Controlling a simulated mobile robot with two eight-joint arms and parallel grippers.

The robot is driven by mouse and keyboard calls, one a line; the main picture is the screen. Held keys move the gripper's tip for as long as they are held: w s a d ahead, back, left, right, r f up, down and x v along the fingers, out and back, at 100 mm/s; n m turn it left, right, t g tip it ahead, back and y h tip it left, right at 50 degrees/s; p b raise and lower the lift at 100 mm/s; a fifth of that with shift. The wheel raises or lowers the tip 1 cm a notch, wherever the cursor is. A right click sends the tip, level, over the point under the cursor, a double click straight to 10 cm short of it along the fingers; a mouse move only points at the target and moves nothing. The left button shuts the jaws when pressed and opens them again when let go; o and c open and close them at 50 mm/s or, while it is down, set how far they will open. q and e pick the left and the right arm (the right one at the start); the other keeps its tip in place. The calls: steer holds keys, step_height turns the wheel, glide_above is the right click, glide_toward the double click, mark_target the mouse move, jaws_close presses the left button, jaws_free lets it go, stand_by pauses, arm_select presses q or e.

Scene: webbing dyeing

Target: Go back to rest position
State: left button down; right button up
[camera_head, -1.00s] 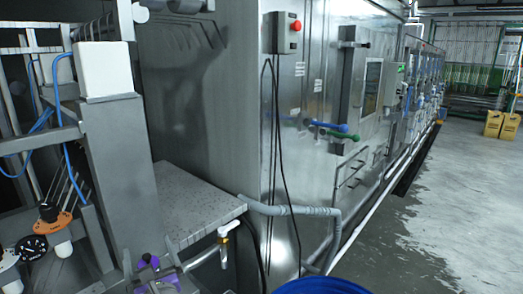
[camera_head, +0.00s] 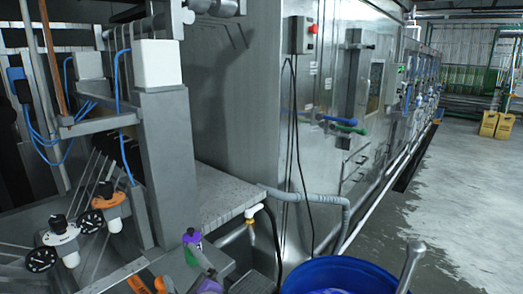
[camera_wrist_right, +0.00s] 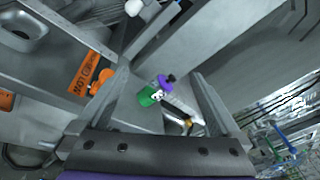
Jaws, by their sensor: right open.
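My right gripper (camera_head: 206,265) is low in the head view, with its purple body at the bottom edge. In the right wrist view its two grey fingers (camera_wrist_right: 160,77) stand wide apart, with nothing clamped. A small green bottle with a purple top (camera_head: 192,243) stands just beyond the fingers in the head view. It also shows between the fingers in the right wrist view (camera_wrist_right: 150,95), apparently beyond them; the exact gap is hard to judge. My left gripper is in neither current view.
A grey ledge (camera_head: 222,190) borders the steel machine (camera_head: 245,110). Orange-and-white valves (camera_head: 62,238) and a grey post (camera_head: 165,150) stand left. A blue barrel (camera_head: 345,268), with a metal rod (camera_head: 410,262) at its rim, stands lower right. Wet floor (camera_head: 460,200) lies clear at right.

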arm_select(q)
steer(key=f+b, duration=0.1)
steer(key=f, duration=0.1)
steer(key=s+f+b, duration=0.1)
steer(key=shift+s+d+f, duration=0.1)
steer(key=shift+f, duration=0.3)
arm_select(e)
steer(key=s+d+f+n+g+h, duration=0.2)
steer(key=s+d+f+n, duration=0.4)
steer(key=d, duration=0.5)
steer(key=s+d+f+n+g+h, duration=0.3)
steer(key=s+d+f+n, duration=0.4)
steer(key=d+f, duration=0.3)
steer(key=s+d+f+n+g+h, duration=0.3)
steer(key=s+d+f+n, duration=0.4)
steer(key=d, duration=0.6)
step_height(320, 180, down, 2)
steer(key=shift+d+f+h, duration=0.1)
steer(key=shift+d+h, duration=0.15)
steer(key=shift+h, duration=0.65)
